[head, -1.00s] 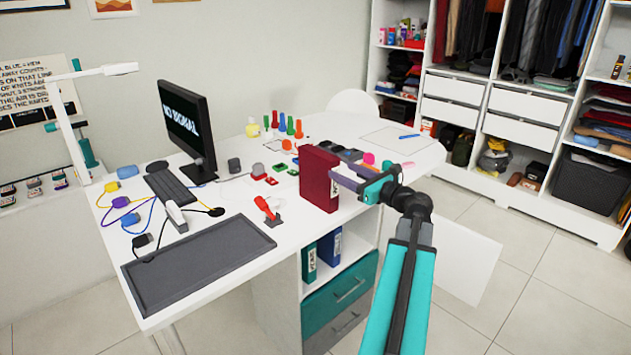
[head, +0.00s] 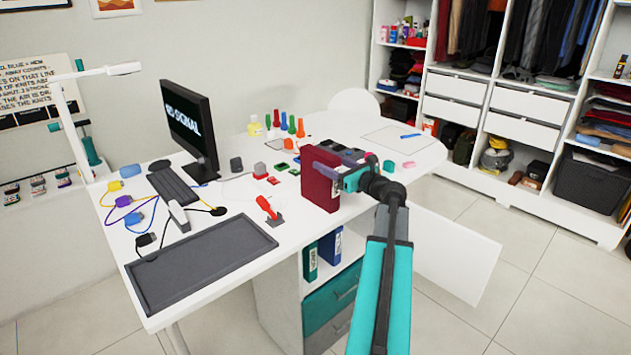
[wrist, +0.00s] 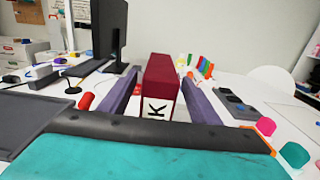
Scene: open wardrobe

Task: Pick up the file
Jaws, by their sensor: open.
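The file is a dark red upright binder (head: 319,182) standing on the white desk near its front edge. In the wrist view the red file (wrist: 160,75) stands between the two purple fingers, its spine with a white label and a black letter facing me. My gripper (head: 332,165) is open, with one finger on each side of the file. In the head view one finger shows across the file's top part, and the other is hard to make out. I cannot tell whether either finger touches the file.
A monitor (head: 188,128), a keyboard (head: 170,187) and a dark mat (head: 200,262) lie to the left. A red joystick-like object (head: 268,210) stands just left of the file. Other binders (head: 330,247) stand on the shelf below.

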